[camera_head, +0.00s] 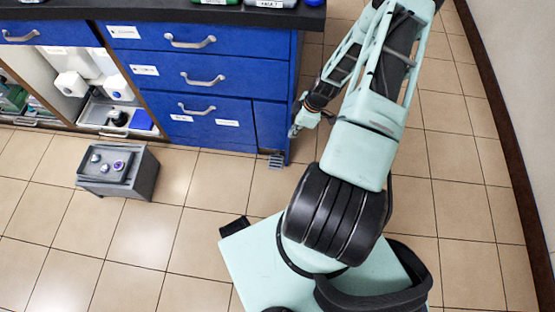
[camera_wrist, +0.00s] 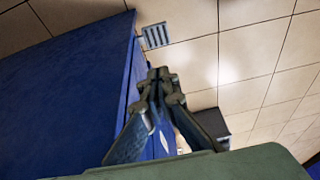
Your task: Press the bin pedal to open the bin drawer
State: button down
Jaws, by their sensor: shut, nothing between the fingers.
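The bin pedal (camera_head: 276,161) is a small grey ribbed plate low at the foot of the blue cabinet, near its right end. It also shows in the wrist view (camera_wrist: 155,36), beyond my fingertips and just above them in the picture, over the floor tiles. The bin drawer (camera_head: 212,125) appears to be the lower blue front with a silver handle; it looks closed. My gripper (camera_head: 296,132) is beside the cabinet's right corner, above and to the right of the pedal. In the wrist view my gripper (camera_wrist: 158,76) has its fingertips together, empty, and apart from the pedal.
A grey box (camera_head: 117,172) with small items on top stands on the floor at the left. The blue cabinet side (camera_wrist: 65,90) is close to my gripper in the wrist view. The dark countertop (camera_head: 160,13) overhangs the drawers. Tiled floor in front is mostly clear.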

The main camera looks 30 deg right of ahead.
aim_at(276, 163)
jog(key=b+x, duration=0.2)
jog(key=x, duration=0.5)
jog(key=b+x, duration=0.2)
jog(key=x, duration=0.6)
jog(key=s+b+x, duration=0.1)
jog(key=b+x, duration=0.1)
jog(key=x, duration=0.5)
jog(key=shift+w+d+f+b, duration=0.1)
jog(key=shift+d+f+b, duration=0.25)
jog(key=shift+f, duration=0.7)
